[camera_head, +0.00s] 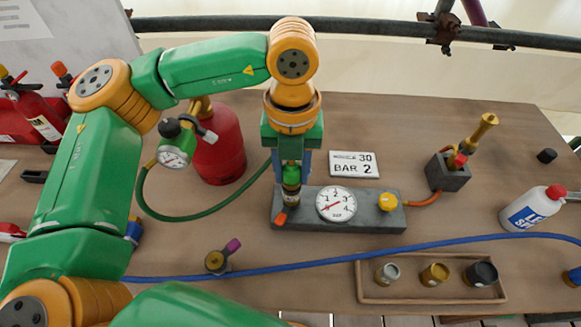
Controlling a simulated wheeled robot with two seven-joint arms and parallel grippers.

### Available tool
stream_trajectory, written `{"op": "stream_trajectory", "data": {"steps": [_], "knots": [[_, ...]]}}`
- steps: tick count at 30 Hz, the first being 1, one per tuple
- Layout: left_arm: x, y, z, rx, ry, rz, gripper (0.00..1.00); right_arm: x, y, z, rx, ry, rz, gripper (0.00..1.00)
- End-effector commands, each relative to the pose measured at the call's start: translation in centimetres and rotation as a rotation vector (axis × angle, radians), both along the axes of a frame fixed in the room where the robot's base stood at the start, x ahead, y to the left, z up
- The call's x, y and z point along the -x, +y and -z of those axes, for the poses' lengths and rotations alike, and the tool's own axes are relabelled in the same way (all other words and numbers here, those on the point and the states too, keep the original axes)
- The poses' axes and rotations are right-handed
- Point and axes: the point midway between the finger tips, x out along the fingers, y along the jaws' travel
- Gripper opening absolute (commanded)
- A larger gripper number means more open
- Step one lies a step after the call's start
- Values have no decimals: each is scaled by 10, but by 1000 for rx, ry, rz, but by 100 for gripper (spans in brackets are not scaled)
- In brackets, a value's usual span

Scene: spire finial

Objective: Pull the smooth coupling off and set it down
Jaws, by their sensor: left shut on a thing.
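My left gripper (291,165) reaches down from above and is shut on the coupling (291,180). The coupling shows a green band with a dark, metallic part below it. It stands upright at the left end of the grey gauge block (360,218). The gripper hides its upper part, and I cannot tell whether it is still seated on the block. A small orange piece (281,217) shows at its foot. The green hose (205,217) runs from the red cylinder's regulator towards the gripper. My right gripper is not in view.
A red gas cylinder (220,145) stands left of the gripper. A wooden tray (372,297) holds three fittings at the front right. A blue hose (400,247) crosses the table. A dark block with a brass nozzle (480,132) and a white bottle (533,208) stand right.

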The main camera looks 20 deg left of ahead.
Motion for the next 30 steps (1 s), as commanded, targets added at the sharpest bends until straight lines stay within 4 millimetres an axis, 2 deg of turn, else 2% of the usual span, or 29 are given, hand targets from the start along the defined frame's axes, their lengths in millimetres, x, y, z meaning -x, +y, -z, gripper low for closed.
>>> {"op": "stream_trajectory", "data": {"steps": [30], "knots": [[0, 0, -39, 0, 0, 0, 0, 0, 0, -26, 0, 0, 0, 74]]}}
